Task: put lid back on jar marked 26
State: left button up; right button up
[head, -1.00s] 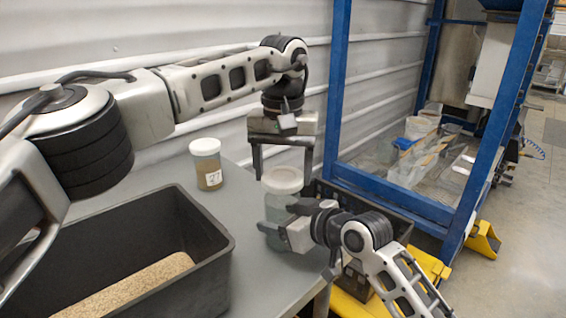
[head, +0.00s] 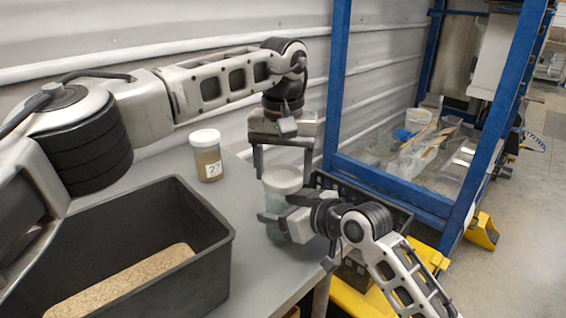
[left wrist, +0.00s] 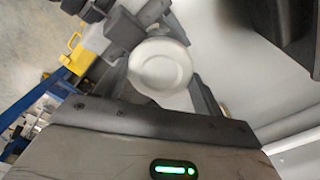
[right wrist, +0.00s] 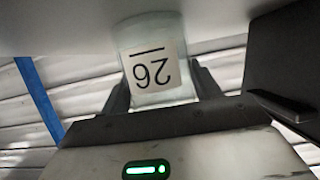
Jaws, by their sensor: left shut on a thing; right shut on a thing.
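The clear jar marked 26 (head: 276,206) is upright near the table's right edge. Its label reads 26, upside down, in the right wrist view (right wrist: 153,70). My right gripper (head: 283,222) is shut around the jar's side. A round white lid (head: 282,179) is at the jar's mouth and lies level. It also shows from above in the left wrist view (left wrist: 160,65). My left gripper (head: 283,170) points down from above and is shut on the lid. Whether the lid is fully seated, I cannot tell.
Another white-lidded jar (head: 206,156) with brown contents stands behind on the grey table (head: 250,262). A black bin (head: 215,262) with grainy substrate (head: 125,282) is at the left. A blue frame (head: 395,188) and a dark crate (head: 398,218) are beyond the table's right edge.

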pick_arm(q)
jog(key=shift+f, duration=0.65)
dwell(0.3)
jog(key=o, duration=1)
pick_arm(e)
grip_shut()
pick_arm(q)
jog(key=shift+o, duration=0.2)
jog(key=shift+r, duration=0.2)
jog(key=shift+r, duration=2.15)
jog(key=shift+c, duration=0.4)
